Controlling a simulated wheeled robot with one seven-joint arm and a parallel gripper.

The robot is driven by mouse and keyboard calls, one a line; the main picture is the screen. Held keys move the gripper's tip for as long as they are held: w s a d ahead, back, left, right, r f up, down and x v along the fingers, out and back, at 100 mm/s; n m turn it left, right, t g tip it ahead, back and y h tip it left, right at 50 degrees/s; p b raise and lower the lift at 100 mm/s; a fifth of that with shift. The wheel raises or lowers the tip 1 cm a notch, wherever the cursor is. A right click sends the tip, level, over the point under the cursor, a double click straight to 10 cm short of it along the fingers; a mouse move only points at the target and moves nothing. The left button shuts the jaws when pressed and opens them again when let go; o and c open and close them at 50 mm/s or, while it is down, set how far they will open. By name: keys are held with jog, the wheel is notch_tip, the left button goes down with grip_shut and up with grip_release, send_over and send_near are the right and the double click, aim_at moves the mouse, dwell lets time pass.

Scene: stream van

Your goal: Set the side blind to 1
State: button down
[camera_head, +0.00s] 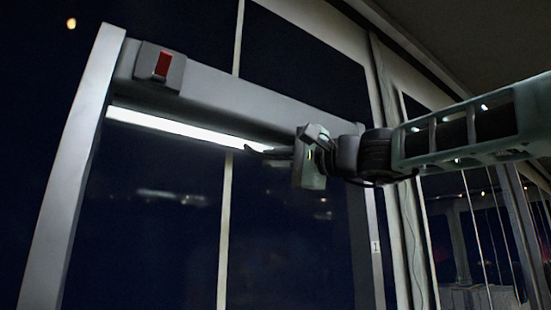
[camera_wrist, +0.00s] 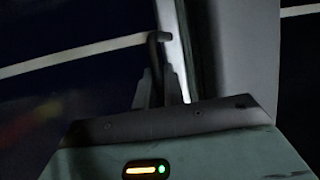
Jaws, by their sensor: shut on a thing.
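The dark window (camera_head: 150,220) fills the left and middle of the head view. I cannot clearly tell the side blind from the dark panes. A small white tag marked 1 (camera_head: 375,247) is on the right window post. My gripper (camera_head: 268,151) reaches in from the right, in front of the window, just below the grey housing. In the wrist view its fingers (camera_wrist: 159,88) are close together, around a dark hooked piece (camera_wrist: 156,48) that sticks up between them. The lower part of that piece is hidden by the fingers.
The long grey housing (camera_head: 240,102) with a red switch (camera_head: 163,66) and a lit strip (camera_head: 175,126) runs across the window's top. A pale post (camera_head: 72,165) stands at left. A thin cord (camera_head: 412,250) hangs at right. The space below my gripper looks clear.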

notch_tip(320, 180, down, 20)
jog(key=b, duration=2.3)
jog(key=c, duration=1.5)
grip_release()
jog(key=b+v, duration=0.7)
jog(key=v, duration=1)
jog(key=shift+s+d, duration=0.15)
jog(key=shift+f, duration=0.15)
